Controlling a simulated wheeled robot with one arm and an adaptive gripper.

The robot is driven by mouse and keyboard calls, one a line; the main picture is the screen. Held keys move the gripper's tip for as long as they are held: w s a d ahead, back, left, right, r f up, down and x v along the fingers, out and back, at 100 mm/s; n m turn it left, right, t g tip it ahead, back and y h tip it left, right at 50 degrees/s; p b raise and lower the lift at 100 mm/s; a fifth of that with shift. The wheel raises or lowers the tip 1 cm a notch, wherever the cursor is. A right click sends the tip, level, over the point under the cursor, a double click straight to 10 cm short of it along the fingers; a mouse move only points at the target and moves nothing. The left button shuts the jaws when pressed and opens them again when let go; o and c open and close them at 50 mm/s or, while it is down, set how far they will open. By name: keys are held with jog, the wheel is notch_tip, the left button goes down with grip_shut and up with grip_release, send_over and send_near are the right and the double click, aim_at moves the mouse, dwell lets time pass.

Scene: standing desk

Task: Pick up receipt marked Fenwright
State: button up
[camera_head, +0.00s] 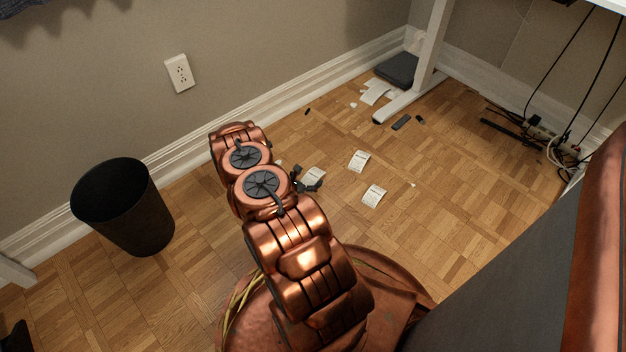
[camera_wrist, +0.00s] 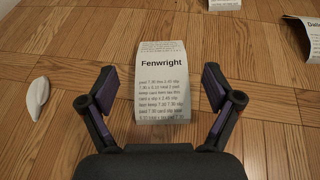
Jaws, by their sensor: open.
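The receipt marked Fenwright (camera_wrist: 162,85) is a white slip with black print on the wood floor. In the wrist view it lies between the two fingers of my gripper (camera_wrist: 165,92), which is open, with one finger at each side. I cannot tell whether the fingers touch the floor.
Two other receipts lie nearby, one farther back (camera_head: 359,161) and one to the right (camera_head: 374,195). A white scrap (camera_wrist: 38,97) lies left of my gripper. A black bin (camera_head: 124,208) stands at the left. A white desk leg (camera_head: 432,50) and cables (camera_head: 540,125) are at the back right.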

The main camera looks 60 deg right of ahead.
aim_at(312, 177)
jog(key=shift+s+d+f+b, duration=0.15)
jog(key=shift+d+f+b, duration=0.5)
jog(key=shift+d, duration=0.25)
jog(key=shift+d+f, duration=0.15)
jog(key=shift+d, duration=0.4)
jog(key=c, duration=0.8)
jog(key=shift+o, duration=0.2)
